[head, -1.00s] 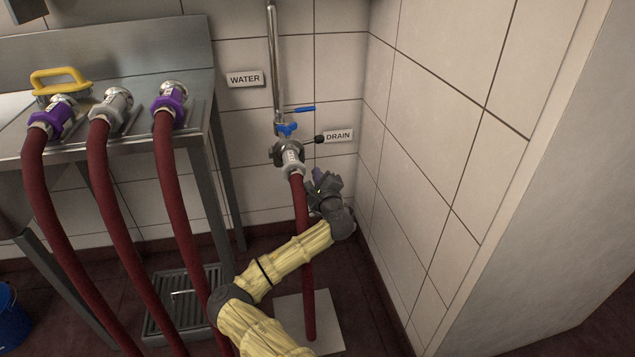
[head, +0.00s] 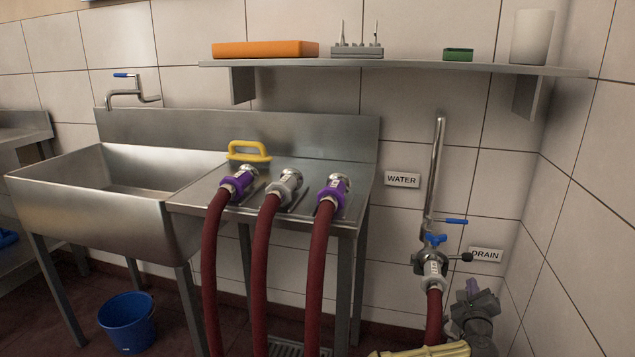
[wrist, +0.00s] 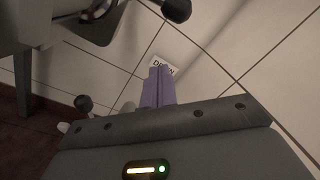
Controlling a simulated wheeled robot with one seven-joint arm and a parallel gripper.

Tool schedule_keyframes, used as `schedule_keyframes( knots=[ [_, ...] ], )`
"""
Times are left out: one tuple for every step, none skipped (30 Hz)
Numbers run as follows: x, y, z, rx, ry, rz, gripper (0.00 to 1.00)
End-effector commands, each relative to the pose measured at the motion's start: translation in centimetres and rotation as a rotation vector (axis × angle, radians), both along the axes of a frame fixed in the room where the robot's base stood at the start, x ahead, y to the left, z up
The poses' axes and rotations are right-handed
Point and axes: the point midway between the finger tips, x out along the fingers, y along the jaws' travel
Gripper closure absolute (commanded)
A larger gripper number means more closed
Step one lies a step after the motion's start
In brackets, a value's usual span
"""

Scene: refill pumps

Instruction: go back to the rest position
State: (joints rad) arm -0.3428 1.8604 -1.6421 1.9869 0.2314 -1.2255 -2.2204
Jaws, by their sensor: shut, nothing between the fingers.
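My gripper (head: 472,290) is at the lower right of the head view, just right of and below the valve fitting on the wall pipe. Its purple fingers (wrist: 158,88) show in the wrist view, closed together with nothing between them. The fingers point toward the wall near the DRAIN label (wrist: 162,66). My yellow-sleeved arm (head: 425,351) comes in from the bottom edge. A red hose (head: 434,318) hangs from the grey coupling (head: 432,270) under the valve, close to the left of my gripper. The gripper looks apart from the hose.
The blue-handled valve (head: 436,240) and steel pipe (head: 436,170) are on the wall. Three red hoses hang from couplings on the steel drainboard (head: 196,190). A shelf (head: 420,68) runs above. A side wall (head: 575,200) stands close on the right. A blue bucket (head: 127,322) is on the floor.

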Motion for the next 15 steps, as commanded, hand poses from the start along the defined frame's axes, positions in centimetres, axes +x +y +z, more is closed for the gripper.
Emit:
schedule_keyframes(
  knots=[
    [-1.1,-1.5,0.8,0.074,-0.047,-0.055,1.00],
    [-1.8,-2.5,1.0,0.128,-0.076,-0.093,1.00],
    [-2.9,-3.8,1.2,0.209,-0.121,-0.144,1.00],
    [-3.8,-4.7,1.2,0.271,-0.158,-0.185,1.00],
    [-4.7,-5.6,1.2,0.334,-0.195,-0.227,1.00],
    [-5.9,-6.7,1.1,0.418,-0.245,-0.279,1.00],
    [-6.8,-7.4,0.9,0.481,-0.283,-0.319,1.00],
    [-7.7,-8.0,0.7,0.543,-0.320,-0.357,1.00],
    [-8.8,-8.7,0.3,0.625,-0.369,-0.407,1.00],
    [-9.6,-9.2,-0.1,0.686,-0.405,-0.443,1.00],
    [-10.5,-9.5,-0.5,0.747,-0.442,-0.480,1.00],
    [-11.5,-9.9,-1.1,0.828,-0.491,-0.528,1.00],
    [-12.2,-10.0,-1.6,0.889,-0.528,-0.562,1.00],
    [-12.9,-10.1,-2.1,0.947,-0.564,-0.599,1.00],
    [-13.8,-10.1,-2.7,1.026,-0.613,-0.644,1.00]
  ],
)
